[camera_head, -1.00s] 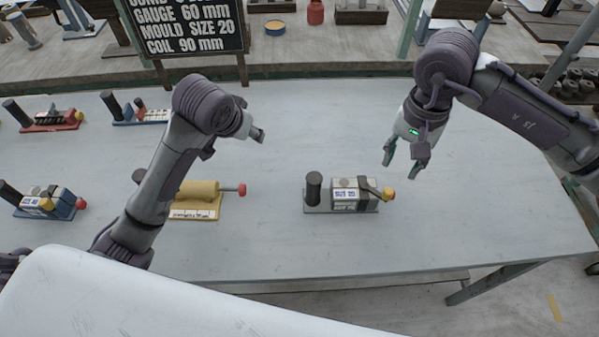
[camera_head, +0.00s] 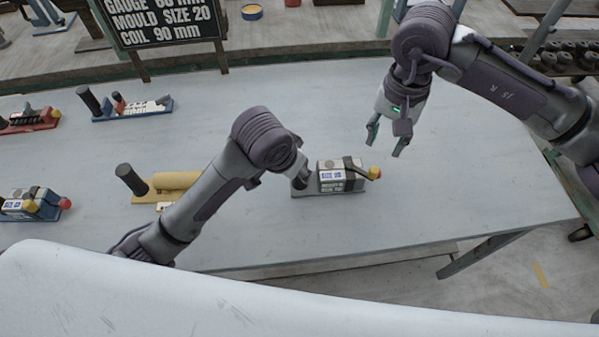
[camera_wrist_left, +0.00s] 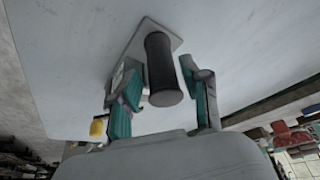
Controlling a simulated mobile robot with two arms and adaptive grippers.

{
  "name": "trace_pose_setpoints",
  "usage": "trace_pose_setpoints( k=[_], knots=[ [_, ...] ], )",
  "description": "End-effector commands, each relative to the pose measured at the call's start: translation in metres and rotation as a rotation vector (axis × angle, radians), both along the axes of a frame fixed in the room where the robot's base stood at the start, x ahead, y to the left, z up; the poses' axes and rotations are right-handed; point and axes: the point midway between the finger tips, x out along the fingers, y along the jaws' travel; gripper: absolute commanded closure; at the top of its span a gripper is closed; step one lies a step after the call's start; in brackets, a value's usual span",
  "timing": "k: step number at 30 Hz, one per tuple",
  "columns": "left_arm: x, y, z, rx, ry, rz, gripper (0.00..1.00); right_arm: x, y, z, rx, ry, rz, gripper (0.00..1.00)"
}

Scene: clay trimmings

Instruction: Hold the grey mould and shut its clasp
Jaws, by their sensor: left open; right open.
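In the left wrist view the handle (camera_wrist_left: 163,70) stands between the open fingers of my left gripper (camera_wrist_left: 160,80), with a gap visible on the right side. My right gripper (camera_head: 386,138) is open and empty, above and behind the clasp end.
Other moulds stand on the table to the left: a yellow one (camera_head: 170,184) partly behind my left arm, a blue-based one (camera_head: 125,111), a red one (camera_head: 28,121) and another blue one (camera_head: 30,204). A black sign (camera_head: 165,22) stands at the back. The table right of the mould is clear.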

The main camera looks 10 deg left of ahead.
Motion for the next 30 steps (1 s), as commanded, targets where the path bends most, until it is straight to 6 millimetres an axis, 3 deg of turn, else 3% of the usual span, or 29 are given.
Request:
trace_pose_setpoints(
  k=[3, 9, 22, 30],
  knots=[
    [0.007, -0.003, -0.022, 0.001, 0.005, 0.002, 0.53, 0.000, 0.000, 0.000, 0.000, 0.000, 0.000, 0.58],
    [0.016, -0.008, -0.045, 0.001, 0.002, 0.000, 0.53, 0.000, 0.000, 0.000, 0.000, 0.000, 0.000, 0.58],
    [0.020, -0.009, -0.054, 0.000, 0.000, 0.000, 0.53, 0.000, 0.000, 0.000, 0.000, 0.000, 0.000, 0.58],
    [0.020, -0.009, -0.054, 0.000, 0.000, 0.000, 0.96, 0.000, 0.000, 0.000, 0.000, 0.000, 0.000, 0.58]
  ],
)
